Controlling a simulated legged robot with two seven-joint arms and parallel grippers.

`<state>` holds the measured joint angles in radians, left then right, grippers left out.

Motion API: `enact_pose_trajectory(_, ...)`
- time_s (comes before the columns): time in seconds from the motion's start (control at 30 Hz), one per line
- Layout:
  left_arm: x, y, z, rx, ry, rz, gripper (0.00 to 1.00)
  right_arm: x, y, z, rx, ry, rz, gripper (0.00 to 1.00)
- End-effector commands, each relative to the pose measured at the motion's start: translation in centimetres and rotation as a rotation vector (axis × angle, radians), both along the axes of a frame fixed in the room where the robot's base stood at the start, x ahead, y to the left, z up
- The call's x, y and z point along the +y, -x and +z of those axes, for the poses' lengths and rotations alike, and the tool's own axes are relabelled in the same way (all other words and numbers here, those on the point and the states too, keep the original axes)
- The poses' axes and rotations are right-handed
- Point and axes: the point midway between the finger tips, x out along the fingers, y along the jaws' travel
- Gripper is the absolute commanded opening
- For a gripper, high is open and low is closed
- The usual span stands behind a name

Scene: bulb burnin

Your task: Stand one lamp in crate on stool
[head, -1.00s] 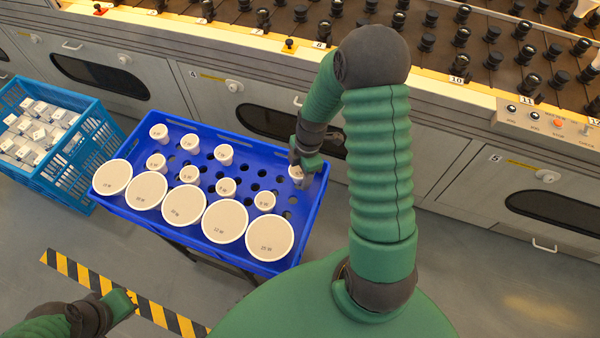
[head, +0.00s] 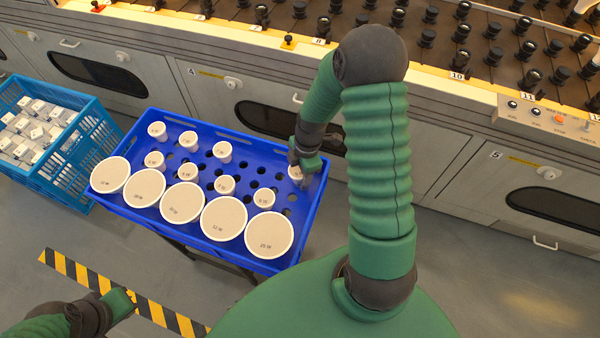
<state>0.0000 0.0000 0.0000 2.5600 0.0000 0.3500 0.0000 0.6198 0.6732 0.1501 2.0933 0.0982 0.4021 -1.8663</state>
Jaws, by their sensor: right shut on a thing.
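The blue crate (head: 140,220) with a holed floor stands on a dark-legged stool (head: 205,255). Several small white lamps stand in it, such as one at the back left (head: 157,130), and several large white round lamps line its front, such as the one at the right (head: 269,235). My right gripper (head: 301,168) is at the crate's right back corner, shut on a small white lamp (head: 296,173). The lamp looks upright; the gripper partly hides it, and I cannot tell whether it is seated in a hole. My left gripper (head: 128,302) is low at the left, its jaws unclear.
A light blue crate (head: 75,165) of small white boxes stands on the left. Behind is a long grey bench (head: 400,130) with rows of dark sockets and numbered labels. Yellow-black tape (head: 160,313) marks the floor. Bare holes show in the middle of the blue crate.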

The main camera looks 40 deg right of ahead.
Motion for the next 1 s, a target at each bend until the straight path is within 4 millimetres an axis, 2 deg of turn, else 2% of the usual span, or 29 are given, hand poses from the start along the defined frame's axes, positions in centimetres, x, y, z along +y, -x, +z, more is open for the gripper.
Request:
enact_pose_trajectory(0.37, 0.0, 0.0, -0.7, 0.0, 0.0, 0.0, 0.0, 0.0, 0.0, -1.3, 0.001, -0.001, -0.002, 0.12)
enact_pose_trajectory(0.4, 0.0, 0.0, -0.7, 0.0, 0.0, 0.0, 0.0, 0.0, 0.0, -1.3, 0.001, 0.0, -0.002, 0.54)
enact_pose_trajectory(0.6, 0.0, 0.0, -0.6, 0.0, 0.0, 0.0, 0.0, 0.0, 0.0, -1.2, 0.001, 0.0, -0.001, 0.78)
enact_pose_trajectory(0.87, 0.0, 0.0, -0.5, 0.0, 0.0, 0.0, 0.0, 0.0, 0.0, -1.0, 0.001, 0.0, -0.001, 0.78)
enact_pose_trajectory(1.0, 0.0, 0.0, 0.5, 0.0, 0.0, 0.0, 0.0, -0.3, 0.0, 1.1, -0.002, 0.0, -0.003, 0.78)
